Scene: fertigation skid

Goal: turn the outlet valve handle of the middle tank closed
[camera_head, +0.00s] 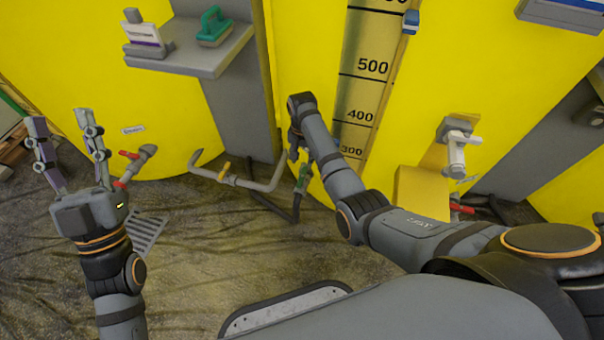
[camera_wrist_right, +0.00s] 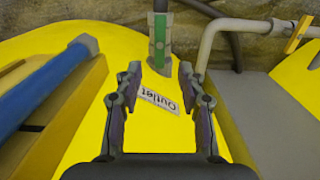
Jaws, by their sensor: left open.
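The middle tank (camera_head: 300,50) is yellow with a level scale. Its outlet valve (camera_head: 303,178) sits low on the front and has a green handle, which looks in line with the pipe. In the right wrist view the green handle (camera_wrist_right: 160,45) lies just beyond my fingertips, roughly centred between them. An "Outlet" label (camera_wrist_right: 158,101) shows between the fingers. My right gripper (camera_wrist_right: 159,72) is open and empty; in the head view its fingers (camera_head: 293,150) are partly hidden and point down towards the valve. My left gripper (camera_head: 58,128) is open and empty, fingers up, before the left tank.
Red-handled valves sit on the left tank (camera_head: 125,158) and right tank (camera_head: 462,208). A grey pipe with a yellow handle (camera_head: 224,172) runs left of the outlet. A blue tube (camera_wrist_right: 40,92) flanks the right gripper. A shelf (camera_head: 190,52) juts out above. A floor grate (camera_head: 148,232) lies below.

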